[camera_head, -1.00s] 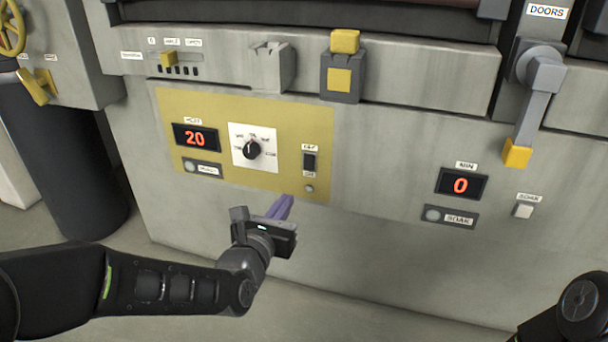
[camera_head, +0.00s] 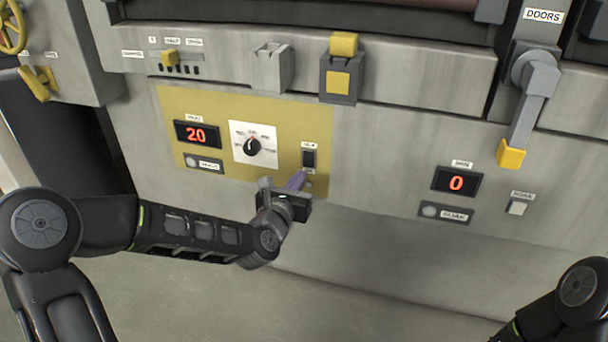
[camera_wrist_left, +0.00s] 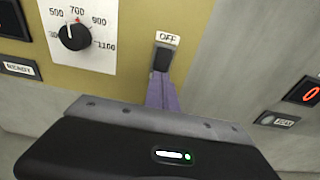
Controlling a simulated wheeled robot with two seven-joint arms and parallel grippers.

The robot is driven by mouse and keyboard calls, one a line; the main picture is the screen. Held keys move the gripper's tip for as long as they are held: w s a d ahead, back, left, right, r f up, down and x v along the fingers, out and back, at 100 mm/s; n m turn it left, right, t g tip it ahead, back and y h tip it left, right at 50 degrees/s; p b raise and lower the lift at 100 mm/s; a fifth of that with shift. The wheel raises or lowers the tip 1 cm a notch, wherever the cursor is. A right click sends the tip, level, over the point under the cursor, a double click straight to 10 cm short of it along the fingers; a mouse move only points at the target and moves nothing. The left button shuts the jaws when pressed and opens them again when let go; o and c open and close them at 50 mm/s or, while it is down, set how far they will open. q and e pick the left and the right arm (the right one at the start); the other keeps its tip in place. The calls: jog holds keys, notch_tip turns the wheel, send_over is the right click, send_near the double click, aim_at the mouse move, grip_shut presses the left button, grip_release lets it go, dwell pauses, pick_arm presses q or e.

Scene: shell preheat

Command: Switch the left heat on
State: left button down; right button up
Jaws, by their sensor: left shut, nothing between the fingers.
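The left heat panel is a yellow plate (camera_head: 225,120) on the grey machine front. It carries a red display (camera_head: 197,134) reading 20, a black dial (camera_head: 252,147) on a white scale, and a black rocker switch (camera_head: 309,158). In the left wrist view the switch (camera_wrist_left: 162,58) has a label reading OFF above it. My left gripper (camera_head: 299,178) is shut and empty, with its purple fingers pointing up at the switch's lower end. In the wrist view the fingertips (camera_wrist_left: 161,80) overlap the switch's bottom; I cannot tell whether they touch. The label below the switch is mostly hidden.
A second display (camera_head: 457,182) reading 0 and a small white button (camera_head: 517,208) are to the right. A yellow-tipped lever (camera_head: 511,153) hangs under the DOORS label. A yellow-topped latch (camera_head: 342,80) is above the panel. The machine front between panel and second display is bare.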

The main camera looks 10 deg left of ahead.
aim_at(308, 166)
pick_arm(q)
jog(key=shift+w+d+f+b, duration=0.1)
jog(key=shift+w+b, duration=0.05)
jog(key=shift+w, duration=0.85)
jog(key=shift+w+f+b, duration=0.1)
jog(key=shift+w+b, duration=0.05)
jog(key=shift+w, duration=0.8)
jog(key=shift+w+f+b, duration=0.1)
jog(key=shift+f+b, duration=0.2)
jog(key=shift+b, duration=0.5)
jog(key=shift+r, duration=0.25)
